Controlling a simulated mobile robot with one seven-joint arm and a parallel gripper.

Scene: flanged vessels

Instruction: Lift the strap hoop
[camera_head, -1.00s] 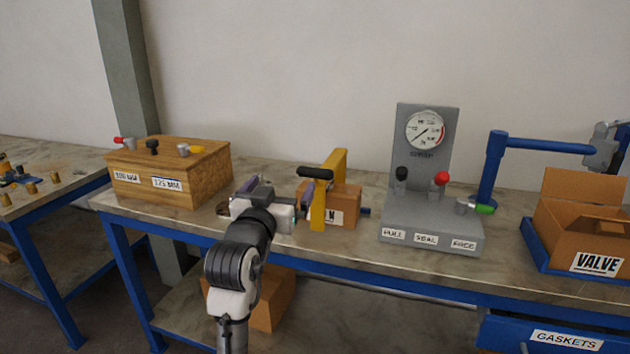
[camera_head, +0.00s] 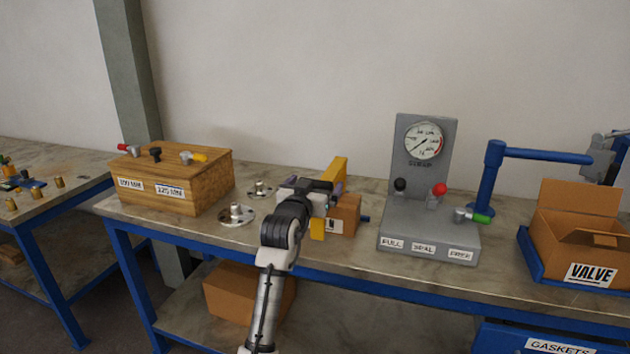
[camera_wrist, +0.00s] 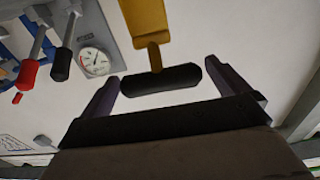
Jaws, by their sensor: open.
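The strap hoop (camera_head: 340,170) is a yellow band with a black bar grip, standing at the cardboard box on the bench. In the head view my gripper hides its grip and part of the band. In the wrist view the yellow band (camera_wrist: 147,22) comes down from the top edge, and its black grip (camera_wrist: 160,79) lies crosswise between my fingers. My gripper (camera_head: 328,188) is open. In the wrist view its two dark purple fingers (camera_wrist: 166,82) stand on either side of the grip, with gaps visible at both ends.
The cardboard box (camera_head: 345,214) is partly behind my gripper. A grey gauge stand (camera_head: 428,240) with levers is to the right, then a blue post (camera_head: 489,175) and a VALVE carton (camera_head: 575,235). Two metal flanges (camera_head: 237,216) and a wooden box (camera_head: 190,180) are to the left.

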